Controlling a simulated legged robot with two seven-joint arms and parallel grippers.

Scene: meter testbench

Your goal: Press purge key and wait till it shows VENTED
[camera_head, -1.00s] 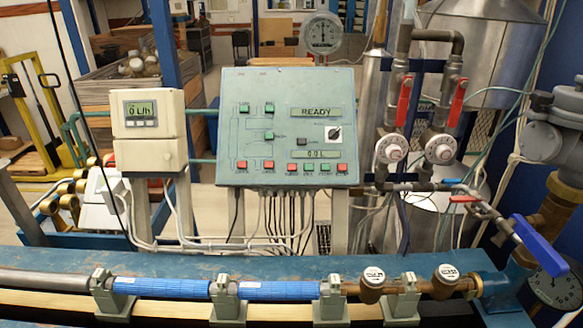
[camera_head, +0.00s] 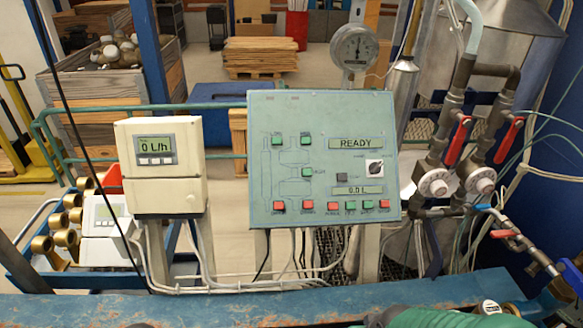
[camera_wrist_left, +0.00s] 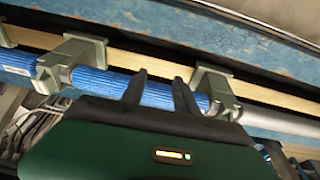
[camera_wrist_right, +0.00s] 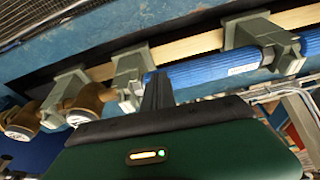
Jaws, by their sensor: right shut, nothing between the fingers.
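The blue-green control panel (camera_head: 322,120) stands upright in the middle of the head view. Its upper display (camera_head: 362,143) reads READY and its lower display (camera_head: 358,190) reads 0.0 L. A row of red and green keys (camera_head: 333,205) runs along the lower edge, with more green keys above; the key labels are too small to read, so I cannot tell which is purge. My left gripper (camera_wrist_left: 160,90) is open and empty over the blue pipe. My right gripper (camera_wrist_right: 158,90) is shut and empty near the blue pipe. Both are away from the panel.
A beige flow meter box (camera_head: 161,165) reading 0 L/h stands left of the panel. Red-handled valves (camera_head: 458,140) and pipes are on the right. A round gauge (camera_head: 354,48) rises behind the panel. The blue bench (camera_head: 260,308) crosses the front, with pipe clamps (camera_wrist_right: 130,75) along it.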

